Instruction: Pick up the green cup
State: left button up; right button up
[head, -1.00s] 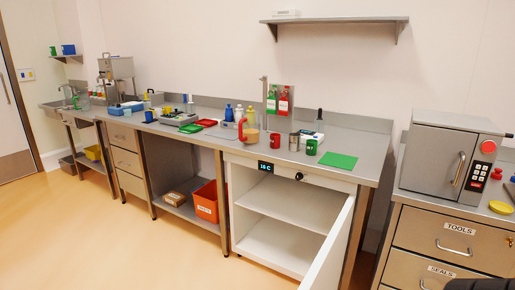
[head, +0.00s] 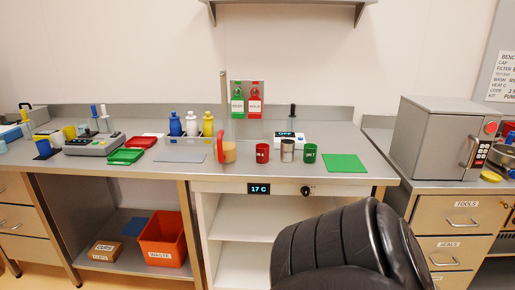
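The green cup (head: 310,153) stands upright on the steel bench near its front edge, with white lettering on its side. It is just left of a flat green mat (head: 345,163) and right of a grey metal cup (head: 288,150). A red cup (head: 262,153) stands further left in the same row. Neither of my grippers shows in the head view.
A large black ridged shape (head: 345,250) fills the lower right, in front of the open cabinet. A grey oven-like box (head: 440,135) stands at right.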

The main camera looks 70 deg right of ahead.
aim_at(310, 150)
jog(key=z, duration=0.1)
jog(key=i, duration=1.05)
jog(key=z, duration=2.5)
